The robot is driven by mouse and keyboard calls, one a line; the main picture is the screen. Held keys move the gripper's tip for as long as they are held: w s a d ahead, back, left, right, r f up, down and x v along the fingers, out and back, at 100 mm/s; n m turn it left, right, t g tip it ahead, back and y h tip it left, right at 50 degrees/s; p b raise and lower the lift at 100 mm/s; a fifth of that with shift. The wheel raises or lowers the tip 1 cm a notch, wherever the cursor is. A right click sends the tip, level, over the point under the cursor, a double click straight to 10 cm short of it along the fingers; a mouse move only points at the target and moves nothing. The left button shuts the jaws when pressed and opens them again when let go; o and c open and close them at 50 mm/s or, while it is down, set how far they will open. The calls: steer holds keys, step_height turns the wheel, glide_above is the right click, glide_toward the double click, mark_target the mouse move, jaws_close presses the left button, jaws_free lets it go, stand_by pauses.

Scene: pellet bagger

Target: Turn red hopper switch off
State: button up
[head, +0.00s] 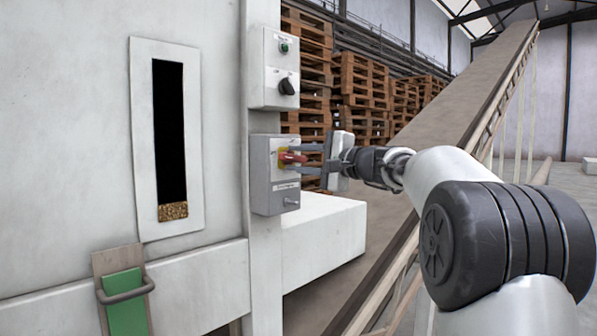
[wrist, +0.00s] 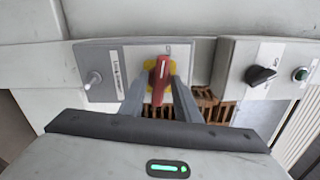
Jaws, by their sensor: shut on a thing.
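The red hopper switch (head: 291,158) is a red rotary handle on a yellow plate, on the front of a grey box (head: 275,196) on the white machine post. In the wrist view the red handle (wrist: 159,73) sits between my two fingertips, with the yellow plate (wrist: 148,93) behind it. My gripper (wrist: 158,84) is shut on the red handle, one finger on each side. In the head view my gripper (head: 301,154) reaches the box from the right. The lettering near the handle is too small to read.
An upper grey box (head: 270,92) carries a black knob (head: 287,87) and a green button (head: 285,48). A small metal toggle (head: 291,202) sits low on the switch box. A white ledge (head: 325,235) lies below. A sloping conveyor (head: 455,88) and stacked pallets (head: 358,80) stand behind.

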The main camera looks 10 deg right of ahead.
steer(key=shift+n+b, duration=0.4)
steer(key=shift+n, duration=0.4)
steer(key=o, duration=0.7)
steer(key=v, duration=1.7)
steer(key=shift+s+d+p, duration=0.15)
steer(key=shift+s+p, duration=0.05)
steer(key=shift+p, duration=0.15)
